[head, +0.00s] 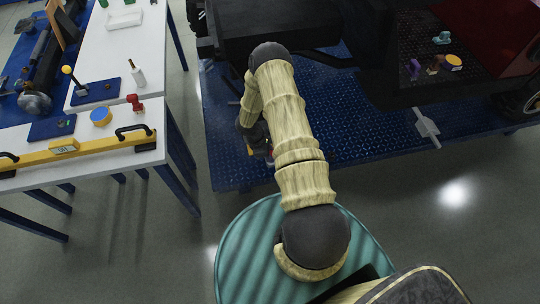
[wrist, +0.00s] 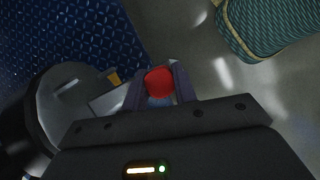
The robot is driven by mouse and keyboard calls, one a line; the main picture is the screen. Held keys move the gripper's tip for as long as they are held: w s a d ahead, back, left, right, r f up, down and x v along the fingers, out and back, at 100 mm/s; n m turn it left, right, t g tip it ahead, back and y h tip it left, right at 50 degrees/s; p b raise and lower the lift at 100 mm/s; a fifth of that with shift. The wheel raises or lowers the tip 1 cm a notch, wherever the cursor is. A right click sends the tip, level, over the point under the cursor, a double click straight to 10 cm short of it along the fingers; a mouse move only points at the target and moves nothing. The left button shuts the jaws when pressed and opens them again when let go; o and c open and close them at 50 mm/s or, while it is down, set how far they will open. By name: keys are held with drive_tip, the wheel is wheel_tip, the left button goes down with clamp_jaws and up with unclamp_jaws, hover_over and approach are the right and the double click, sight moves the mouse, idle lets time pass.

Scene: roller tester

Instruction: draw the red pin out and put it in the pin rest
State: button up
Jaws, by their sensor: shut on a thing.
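My gripper (wrist: 158,84) is shut on the red pin (wrist: 159,80), whose rounded red head shows between the two fingers in the wrist view. A paler bluish part shows just below the red head. The rest of the pin is hidden, so I cannot tell whether it is still in its hole. A grey metal round part (wrist: 65,92) with a small orange piece (wrist: 113,77) lies just left of the fingers. I cannot tell which thing is the pin rest.
The blue patterned platform (head: 345,130) lies right of my arm. Grey floor lies between.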

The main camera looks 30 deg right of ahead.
drive_tip(key=shift+r, duration=0.1)
wheel_tip(320, 180, up, 10)
drive_tip(key=shift+f+b, duration=0.1)
drive_tip(key=shift+b, duration=0.95)
drive_tip(key=shift+o, duration=1.1)
clamp_jaws()
drive_tip(key=s+a+f+m+g+y, duration=0.1)
drive_tip(key=a+f+m+g+y, duration=0.1)
drive_tip(key=a+f+m, duration=0.9)
drive_tip(key=a+y, duration=0.1)
drive_tip(key=a, duration=0.1)
drive_tip(key=shift+s+a+f+m+y, duration=0.25)
drive_tip(key=shift+s+a+m+y, duration=0.1)
drive_tip(key=shift+m+y, duration=0.05)
drive_tip(key=shift+w+a, duration=0.1)
drive_tip(key=shift+w, duration=0.05)
